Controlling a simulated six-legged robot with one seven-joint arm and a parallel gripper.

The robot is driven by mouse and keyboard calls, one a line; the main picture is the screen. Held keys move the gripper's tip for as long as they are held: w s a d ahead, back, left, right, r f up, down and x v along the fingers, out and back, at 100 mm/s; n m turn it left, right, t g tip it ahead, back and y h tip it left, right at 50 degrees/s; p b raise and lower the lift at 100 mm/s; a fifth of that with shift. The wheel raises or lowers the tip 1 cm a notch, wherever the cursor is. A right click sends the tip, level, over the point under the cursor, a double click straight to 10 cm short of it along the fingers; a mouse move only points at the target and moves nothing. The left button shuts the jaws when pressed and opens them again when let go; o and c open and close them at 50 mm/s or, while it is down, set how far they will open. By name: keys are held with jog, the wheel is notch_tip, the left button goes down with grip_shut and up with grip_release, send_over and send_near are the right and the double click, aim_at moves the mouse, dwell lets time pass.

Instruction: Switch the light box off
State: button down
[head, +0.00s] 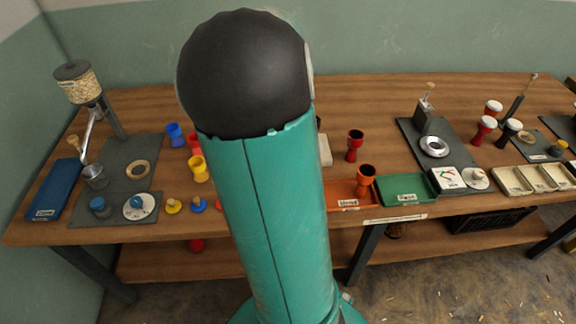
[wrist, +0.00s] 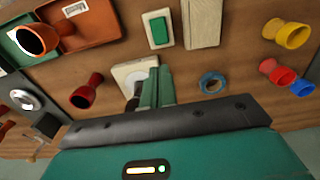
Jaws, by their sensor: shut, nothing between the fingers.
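My gripper (wrist: 157,88) is shut and empty in the wrist view, its green fingers close together. The fingers overlap a pale square box (wrist: 122,73) with a dark part at its lower edge, partly hidden by them; I cannot tell whether they touch it. Just beyond the fingertips is a small white box with a green rocker switch (wrist: 159,30). I cannot tell for sure which of these two is the light box, or whether it is lit. In the head view my arm hides the gripper and most of this area.
A pale wooden block (wrist: 202,22) lies beside the switch box. A red goblet drum (wrist: 87,92) and a blue ring (wrist: 212,83) flank the fingers. Yellow (wrist: 287,33) and red drums stand right. The orange tray (head: 338,197) and green tray (head: 405,188) sit at the bench's front.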

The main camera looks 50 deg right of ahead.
jog(key=shift+f, duration=0.1)
notch_tip(320, 180, down, 14)
jog(key=shift+w+d+r, duration=0.1)
jog(key=shift+w, duration=0.05)
dwell(0.6)
jog(key=shift+f+y, duration=0.25)
jog(key=shift+y, duration=0.05)
dwell(0.3)
jog(key=shift+s+a+r, duration=0.3)
jog(key=shift+s+a, duration=0.15)
jog(key=shift+a, duration=0.1)
